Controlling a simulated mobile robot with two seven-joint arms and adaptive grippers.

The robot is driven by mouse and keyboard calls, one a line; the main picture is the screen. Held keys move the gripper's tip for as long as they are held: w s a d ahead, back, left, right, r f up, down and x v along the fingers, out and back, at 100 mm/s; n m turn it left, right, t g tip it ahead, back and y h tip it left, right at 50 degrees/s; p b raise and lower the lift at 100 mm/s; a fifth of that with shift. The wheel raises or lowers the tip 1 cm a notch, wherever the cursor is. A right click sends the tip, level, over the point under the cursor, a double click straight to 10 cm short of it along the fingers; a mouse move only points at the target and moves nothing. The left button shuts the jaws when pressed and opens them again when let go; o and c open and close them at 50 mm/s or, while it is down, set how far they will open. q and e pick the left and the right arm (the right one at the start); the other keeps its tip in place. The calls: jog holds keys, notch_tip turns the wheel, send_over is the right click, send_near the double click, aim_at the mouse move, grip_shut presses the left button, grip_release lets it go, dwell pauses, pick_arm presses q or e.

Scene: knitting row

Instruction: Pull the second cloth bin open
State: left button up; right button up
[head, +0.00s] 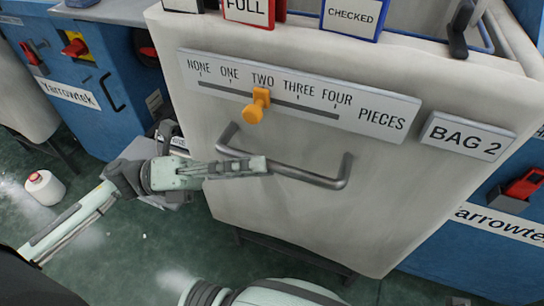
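The second cloth bin (290,220) is a pale cloth front with a "BAG 2" plate (467,136) at its upper right. A grey bar handle (318,180) crosses its front. My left gripper (262,166) comes in from the left, and its fingertips overlap the left half of the handle in the picture. The fingers show nearly edge-on and hide part of the bar, so I cannot tell whether they are closed around it. The bin front looks in line with the frame beside it. My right gripper is not in view.
A piece-count scale with an orange slider (257,105) near "TWO" sits above the handle. "FULL" (249,10) and "CHECKED" (352,16) cards stand on the top edge. Blue machine panels (475,250) flank the bin.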

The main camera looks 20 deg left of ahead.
aim_at(271, 162)
pick_arm(q)
jog(key=shift+x, duration=1.2)
jog(key=shift+w+d+r, duration=0.1)
jog(key=shift+w+d, duration=0.05)
jog(key=shift+d, duration=0.25)
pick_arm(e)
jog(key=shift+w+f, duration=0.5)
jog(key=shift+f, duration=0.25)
pick_arm(q)
jog(key=shift+c, duration=0.5)
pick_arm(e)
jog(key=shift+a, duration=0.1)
pick_arm(q)
grip_shut()
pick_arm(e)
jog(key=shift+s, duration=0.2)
